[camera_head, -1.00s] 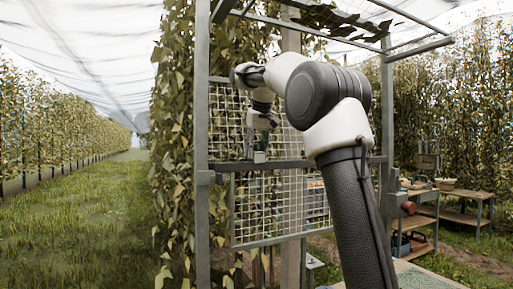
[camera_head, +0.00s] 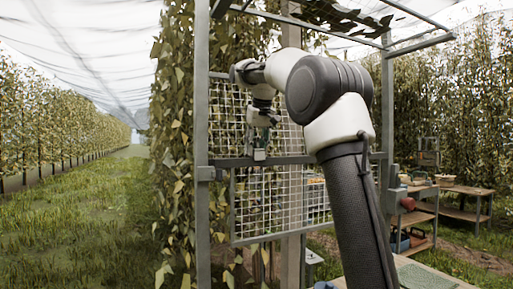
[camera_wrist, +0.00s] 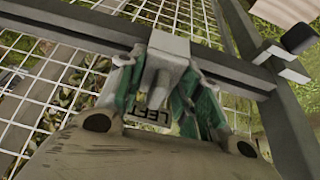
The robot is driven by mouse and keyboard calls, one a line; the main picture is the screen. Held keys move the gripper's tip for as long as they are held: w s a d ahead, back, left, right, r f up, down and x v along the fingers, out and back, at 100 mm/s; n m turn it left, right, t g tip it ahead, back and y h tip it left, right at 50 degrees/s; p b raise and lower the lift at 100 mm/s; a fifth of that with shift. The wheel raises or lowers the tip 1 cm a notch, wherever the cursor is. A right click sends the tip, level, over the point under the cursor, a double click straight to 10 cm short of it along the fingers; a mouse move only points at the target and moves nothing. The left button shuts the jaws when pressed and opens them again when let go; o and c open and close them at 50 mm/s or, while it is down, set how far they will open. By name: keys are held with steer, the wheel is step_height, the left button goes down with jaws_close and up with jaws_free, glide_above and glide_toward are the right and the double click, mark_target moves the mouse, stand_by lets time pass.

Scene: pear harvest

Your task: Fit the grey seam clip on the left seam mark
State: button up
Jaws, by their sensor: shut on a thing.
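My gripper (camera_head: 261,142) hangs in front of the wire mesh panel, at the horizontal rail (camera_head: 285,160). It is shut on the grey seam clip (camera_wrist: 165,62), a small pale block with a rounded stem between the green fingers (camera_wrist: 160,95). In the wrist view the clip overlaps the grey rail (camera_wrist: 90,24); I cannot tell if it touches it. In the head view the clip (camera_head: 260,155) shows small at rail height. The seam mark itself is not clearly visible.
Grey frame posts (camera_head: 202,130) stand on both sides of the mesh panel (camera_head: 255,205). In the wrist view a post (camera_wrist: 275,110) crosses the rail at right. Leafy vines (camera_head: 172,150) crowd the left post. Wooden tables (camera_head: 455,190) stand at the right.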

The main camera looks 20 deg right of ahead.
steer(key=shift+f, duration=0.2)
steer(key=o, duration=1.2)
steer(key=d+v, duration=0.1)
steer(key=v, duration=1)
steer(key=s+a+f, duration=0.1)
steer(key=s+f, duration=0.2)
steer(key=s, duration=0.5)
steer(key=s+f, duration=1.2)
steer(key=f, duration=0.3)
steer(key=s+a+f, duration=0.1)
steer(key=s+f, duration=1.2)
steer(key=f, duration=0.2)
steer(key=shift+s+a+f+y, duration=0.2)
steer(key=shift+f+y, duration=0.1)
steer(key=shift+f, duration=0.05)
